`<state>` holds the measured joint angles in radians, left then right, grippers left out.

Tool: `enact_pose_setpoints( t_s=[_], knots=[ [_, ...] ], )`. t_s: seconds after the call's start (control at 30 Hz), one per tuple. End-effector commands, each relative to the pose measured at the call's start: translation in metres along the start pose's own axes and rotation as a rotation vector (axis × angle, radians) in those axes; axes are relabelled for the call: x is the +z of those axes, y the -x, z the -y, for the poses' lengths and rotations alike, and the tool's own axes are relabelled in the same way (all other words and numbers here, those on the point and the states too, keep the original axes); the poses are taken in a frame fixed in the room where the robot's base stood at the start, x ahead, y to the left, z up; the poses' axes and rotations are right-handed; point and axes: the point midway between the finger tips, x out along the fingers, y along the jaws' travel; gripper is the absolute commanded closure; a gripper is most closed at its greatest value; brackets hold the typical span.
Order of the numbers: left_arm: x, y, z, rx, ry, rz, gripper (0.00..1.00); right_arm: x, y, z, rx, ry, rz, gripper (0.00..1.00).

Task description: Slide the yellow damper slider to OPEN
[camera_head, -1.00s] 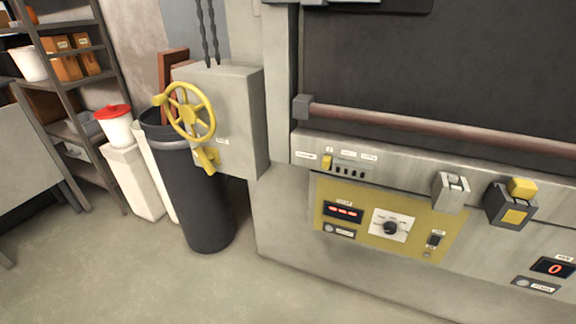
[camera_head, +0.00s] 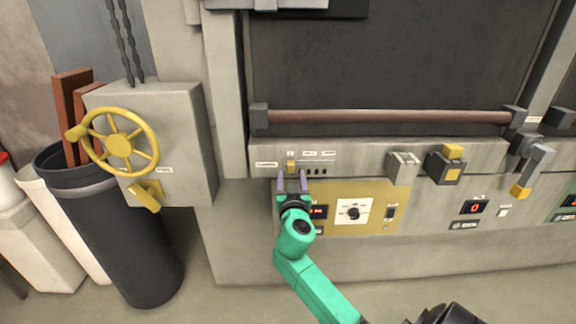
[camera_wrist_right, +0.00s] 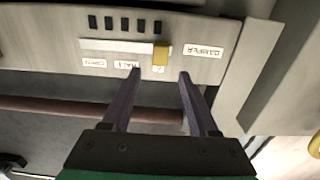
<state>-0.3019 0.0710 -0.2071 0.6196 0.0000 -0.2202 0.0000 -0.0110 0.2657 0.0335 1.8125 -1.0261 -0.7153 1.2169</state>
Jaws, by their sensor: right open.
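The yellow damper slider (camera_head: 291,166) sits at the left end of its slot on the oven's front panel, below a small label. In the right wrist view, which is upside down, the slider (camera_wrist_right: 161,57) is at the slot's right end, beside the DAMPER label (camera_wrist_right: 203,51). The HALF label (camera_wrist_right: 126,64) and OPEN label (camera_wrist_right: 94,62) lie along the slot away from it. My right gripper (camera_head: 292,177) is open and empty just below the slider. In the wrist view its fingertips (camera_wrist_right: 157,75) stand either side of the slider's line; contact cannot be told. My left gripper is not in view.
A brown handle bar (camera_head: 390,117) runs above the panel. A yellow control plate with a dial (camera_head: 353,211) lies below. A grey latch (camera_head: 403,166) and a yellow-black block (camera_head: 446,165) stick out to the right. A yellow handwheel (camera_head: 119,145) stands at left.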

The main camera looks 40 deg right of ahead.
Motion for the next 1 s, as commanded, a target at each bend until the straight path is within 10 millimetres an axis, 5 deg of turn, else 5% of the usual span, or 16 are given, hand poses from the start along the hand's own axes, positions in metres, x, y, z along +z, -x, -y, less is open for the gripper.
enact_pose_setpoints(
  t_s=[0.2,0.5,0.53,0.7,1.0],
  knots=[
    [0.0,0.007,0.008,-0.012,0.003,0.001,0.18,0.0,-0.042,0.0,0.0,0.001,0.0,0.4],
    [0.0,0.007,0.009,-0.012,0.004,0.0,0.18,0.001,-0.049,0.001,-0.002,0.0,0.001,0.4],
    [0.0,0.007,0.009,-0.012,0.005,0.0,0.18,0.001,-0.049,0.001,-0.002,0.0,0.001,0.44],
    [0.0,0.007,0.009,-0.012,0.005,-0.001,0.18,0.001,-0.048,0.001,-0.002,0.0,0.002,1.0],
    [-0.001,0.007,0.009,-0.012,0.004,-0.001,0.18,0.002,-0.048,0.001,-0.002,0.0,0.002,1.0]
  ],
)
